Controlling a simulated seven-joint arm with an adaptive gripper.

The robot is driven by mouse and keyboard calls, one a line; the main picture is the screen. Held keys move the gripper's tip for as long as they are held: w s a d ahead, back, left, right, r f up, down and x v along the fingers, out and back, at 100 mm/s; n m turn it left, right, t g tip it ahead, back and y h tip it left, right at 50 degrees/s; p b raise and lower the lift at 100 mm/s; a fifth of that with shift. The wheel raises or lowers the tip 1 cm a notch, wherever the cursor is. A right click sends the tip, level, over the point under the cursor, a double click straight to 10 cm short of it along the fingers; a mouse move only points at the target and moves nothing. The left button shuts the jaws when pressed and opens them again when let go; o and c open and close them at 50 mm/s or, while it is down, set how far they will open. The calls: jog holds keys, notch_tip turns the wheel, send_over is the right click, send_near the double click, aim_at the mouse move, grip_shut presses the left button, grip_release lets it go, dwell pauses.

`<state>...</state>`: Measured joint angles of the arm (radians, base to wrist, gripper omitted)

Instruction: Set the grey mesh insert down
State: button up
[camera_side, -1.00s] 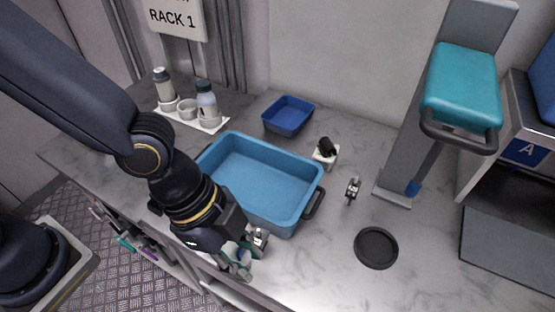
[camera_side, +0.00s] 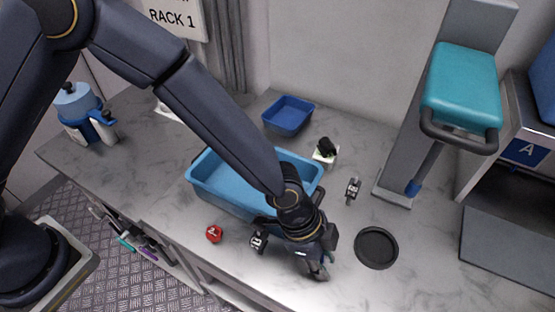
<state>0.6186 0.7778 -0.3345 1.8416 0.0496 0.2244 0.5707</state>
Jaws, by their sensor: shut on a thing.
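My gripper (camera_side: 318,274) is low over the front of the counter, right of the blue tub and left of a round black dish (camera_side: 376,247). It points down and is shut on a small greyish thing, which I take for the grey mesh insert; the fingers hide most of it. I cannot tell whether it touches the counter. The large blue tub (camera_side: 222,195) stands behind my gripper, partly covered by my arm.
A red round piece (camera_side: 214,233) and a small black tagged item (camera_side: 258,241) lie in front of the tub. Another tagged item (camera_side: 353,189) stands to its right. A small dark blue bin (camera_side: 288,115) and a teal-padded stand (camera_side: 461,86) are behind. The counter's front right is clear.

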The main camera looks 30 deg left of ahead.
jog(key=shift+f, duration=0.6)
jog(key=shift+f, duration=0.15)
jog(key=o, duration=0.7)
jog(key=w+v, duration=0.1)
jog(key=v, duration=1.2)
jog(key=w+a+r+n+t+y, duration=0.1)
jog(key=a+r+n, duration=0.15)
jog(key=a, duration=0.35)
jog(key=w+a+r+n+t+y, duration=0.1)
jog(key=w+a+r+n, duration=0.1)
jog(key=a+r, duration=0.3)
jog(key=s+a+r+n+t, duration=0.1)
jog(key=s+a+r+n, duration=0.1)
jog(key=a, duration=0.6)
jog(key=s+a+r+n+t+y, duration=0.1)
jog(key=s+a+r+n, duration=0.2)
jog(key=s+a+n, duration=0.2)
jog(key=s+a+r+n+t+y, duration=0.1)
jog(key=s+a+r+n, duration=0.2)
jog(key=a, duration=0.8)
jog(key=shift+s+a+n, duration=0.2)
jog(key=shift+s+n, duration=0.5)
jog(key=shift+n, duration=0.35)
